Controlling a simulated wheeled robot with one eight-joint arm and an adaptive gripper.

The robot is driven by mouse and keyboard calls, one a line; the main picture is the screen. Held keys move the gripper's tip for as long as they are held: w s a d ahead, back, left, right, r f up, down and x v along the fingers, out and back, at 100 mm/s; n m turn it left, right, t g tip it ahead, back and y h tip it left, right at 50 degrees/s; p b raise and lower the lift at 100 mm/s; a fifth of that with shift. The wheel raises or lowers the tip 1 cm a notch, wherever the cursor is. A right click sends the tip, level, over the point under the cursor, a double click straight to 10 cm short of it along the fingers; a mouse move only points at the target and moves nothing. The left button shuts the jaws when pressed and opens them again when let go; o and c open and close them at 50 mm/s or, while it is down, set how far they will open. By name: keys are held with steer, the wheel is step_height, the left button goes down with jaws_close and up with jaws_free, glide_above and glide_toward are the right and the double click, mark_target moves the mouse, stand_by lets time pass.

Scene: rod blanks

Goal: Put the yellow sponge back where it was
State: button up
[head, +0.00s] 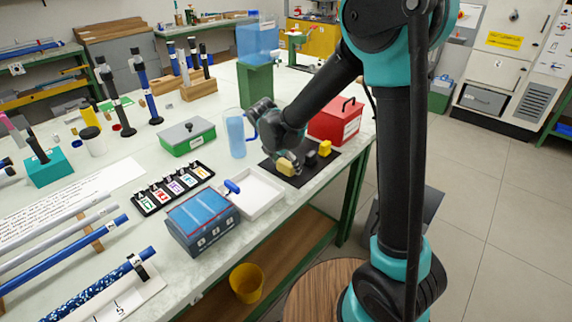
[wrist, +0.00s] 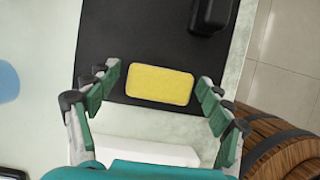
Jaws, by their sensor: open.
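The yellow sponge (wrist: 160,85) lies on a black mat (wrist: 112,42), seen from above in the wrist view. In the head view the sponge (head: 287,167) is below my gripper (head: 280,160), partly hidden by it. In the wrist view my gripper (wrist: 157,84) is open, with one finger to the left and one to the right of the sponge. A gap shows on each side, so it does not hold the sponge. How high the fingertips are above the mat is hard to tell.
A black object (wrist: 212,14) stands on the mat near the sponge. Another yellow item (head: 325,147) is farther right on it. A red toolbox (head: 336,122), blue pitcher (head: 236,135) and white tray (head: 262,190) stand close around. The bench edge is near on the right.

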steer(key=v, duration=1.2)
steer(key=s+d+f+m+y, duration=0.1)
steer(key=s+d+f+m, duration=0.1)
steer(key=d+m, duration=0.5)
steer(key=s+d+f+m, duration=0.25)
steer(key=d+m, duration=0.25)
steer(key=d, duration=0.4)
steer(key=s+d+f+m+y, duration=0.1)
steer(key=s+d+f+m, duration=0.6)
steer(key=m, duration=0.9)
steer(key=s+d, duration=0.3)
steer(key=s, duration=0.1)
steer(key=shift+d+f+t+y, duration=0.3)
steer(key=shift+d+f+y, duration=0.05)
steer(key=shift+f+y, duration=0.05)
